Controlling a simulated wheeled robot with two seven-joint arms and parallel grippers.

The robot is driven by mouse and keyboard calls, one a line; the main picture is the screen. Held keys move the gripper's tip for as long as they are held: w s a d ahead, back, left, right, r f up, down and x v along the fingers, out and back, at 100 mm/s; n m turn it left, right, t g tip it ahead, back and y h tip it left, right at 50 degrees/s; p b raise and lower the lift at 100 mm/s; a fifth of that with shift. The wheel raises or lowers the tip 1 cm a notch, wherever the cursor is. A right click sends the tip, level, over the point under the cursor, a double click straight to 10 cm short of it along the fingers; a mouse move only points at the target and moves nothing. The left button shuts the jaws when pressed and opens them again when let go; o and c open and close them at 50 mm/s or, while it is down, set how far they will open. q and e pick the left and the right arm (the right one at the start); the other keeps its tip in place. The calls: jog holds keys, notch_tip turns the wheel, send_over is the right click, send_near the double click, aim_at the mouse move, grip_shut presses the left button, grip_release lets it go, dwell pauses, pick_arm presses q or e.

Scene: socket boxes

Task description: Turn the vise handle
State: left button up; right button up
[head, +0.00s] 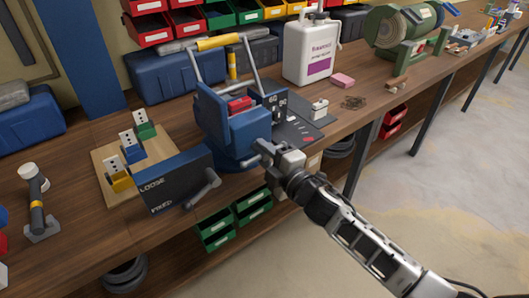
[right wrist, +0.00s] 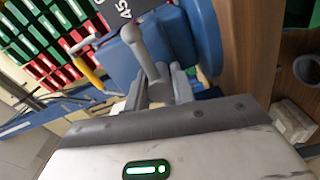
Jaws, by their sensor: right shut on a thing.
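The blue vise (head: 226,122) stands at the bench's front edge, and its blue body also fills the upper middle of the right wrist view (right wrist: 205,35). My right gripper (head: 262,155) reaches in from the lower right to the vise's front. In the right wrist view its two fingers (right wrist: 160,88) are shut on the grey vise handle (right wrist: 145,52), a bar with a rounded end that tilts up and left between them. In the head view the gripper mostly hides this handle. My left gripper is not in view.
A dark panel marked LOOSE and FIXED (head: 170,182) with a grey lever (head: 204,190) is left of the vise. A wooden board (head: 105,163) holds coloured socket blocks. A white jug (head: 309,50) and a bench grinder (head: 400,28) stand behind. Open floor lies right.

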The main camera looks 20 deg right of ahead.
jog(key=shift+w+r, duration=0.1)
jog(key=shift+r, duration=0.15)
jog(key=o, duration=0.9)
jog(key=shift+o, duration=0.4)
jog(key=shift+f, duration=0.25)
jog(key=shift+s+d, duration=0.15)
jog(key=shift+s, duration=0.25)
jog(key=b+v, duration=0.2)
jog(key=v, duration=1.3)
jog(key=s+a+f+m+g+h, duration=0.1)
jog(key=s+a+f+m+g, duration=0.2)
jog(key=s+f+m, duration=0.2)
jog(key=s+a+f+m+g+h, duration=0.2)
jog(key=s+f+m, duration=0.3)
jog(key=f+m, duration=0.6)
jog(key=shift+a+m+g, duration=0.6)
jog(key=shift+a+g, duration=0.2)
